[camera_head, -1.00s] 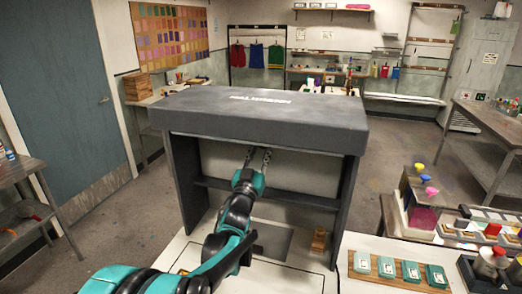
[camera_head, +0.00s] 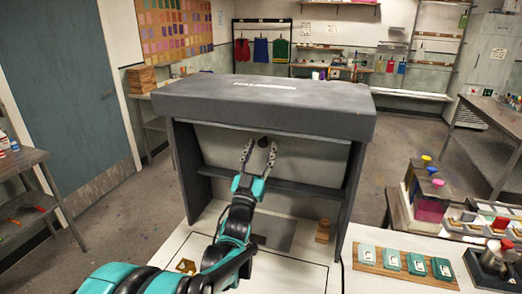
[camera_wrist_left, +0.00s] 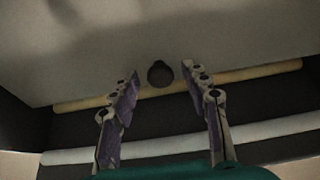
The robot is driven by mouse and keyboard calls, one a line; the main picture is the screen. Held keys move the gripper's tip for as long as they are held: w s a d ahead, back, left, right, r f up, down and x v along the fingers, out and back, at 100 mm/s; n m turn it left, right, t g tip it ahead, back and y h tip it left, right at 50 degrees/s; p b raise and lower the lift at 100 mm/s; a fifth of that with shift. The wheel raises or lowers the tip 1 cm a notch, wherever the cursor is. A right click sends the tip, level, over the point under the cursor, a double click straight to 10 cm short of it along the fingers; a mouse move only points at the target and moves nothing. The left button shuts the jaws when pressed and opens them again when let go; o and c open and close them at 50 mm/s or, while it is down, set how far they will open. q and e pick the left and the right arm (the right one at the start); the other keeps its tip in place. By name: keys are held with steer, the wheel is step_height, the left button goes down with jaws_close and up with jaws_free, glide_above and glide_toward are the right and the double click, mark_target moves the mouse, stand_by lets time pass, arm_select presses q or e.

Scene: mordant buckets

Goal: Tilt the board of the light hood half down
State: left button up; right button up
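The dark grey light hood (camera_head: 330,122) stands on a pale bench in the head view. Its pale board (camera_head: 220,143) slopes inside, under the hood's top; it fills the upper part of the left wrist view (camera_wrist_left: 90,50). A wooden strip (camera_wrist_left: 250,75) runs along the board's lower edge. A dark round knob (camera_head: 263,142) sits at that edge; it also shows in the left wrist view (camera_wrist_left: 160,73). My left gripper (camera_head: 260,150) is open, with one finger on each side of the knob. I see no finger clearly touching it. My right gripper is not in view.
A dark crossbar (camera_head: 300,189) spans the hood below the board. A small wooden block (camera_head: 323,231) stands at its right foot. A wooden tray (camera_head: 395,266) with several green-lidded pieces lies on the right-hand table. The bench front is mostly clear.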

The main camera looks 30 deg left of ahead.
arm_select(q)
steer(key=shift+s, duration=0.1)
steer(key=v, duration=1.2)
steer(key=w+d+f+g+h, duration=0.1)
steer(key=d+f+g+h, duration=0.1)
steer(key=d+f+g, duration=0.55)
steer(key=s+d+f+m+g+h, duration=0.1)
steer(key=s+d+f+g, duration=0.2)
steer(key=s+f, duration=0.1)
steer(key=s+d+f+m+g+h, duration=0.1)
steer(key=s+d+f+g, duration=0.1)
steer(key=s+d+f, duration=0.2)
steer(key=s+d+f+g+h, duration=0.1)
steer(key=s+d+f+g, duration=0.2)
steer(key=s+f, duration=0.2)
steer(key=shift+s+d+f+m+g+h, duration=0.15)
steer(key=shift+s+m+g+h, duration=0.25)
steer(key=shift+s, duration=0.6)
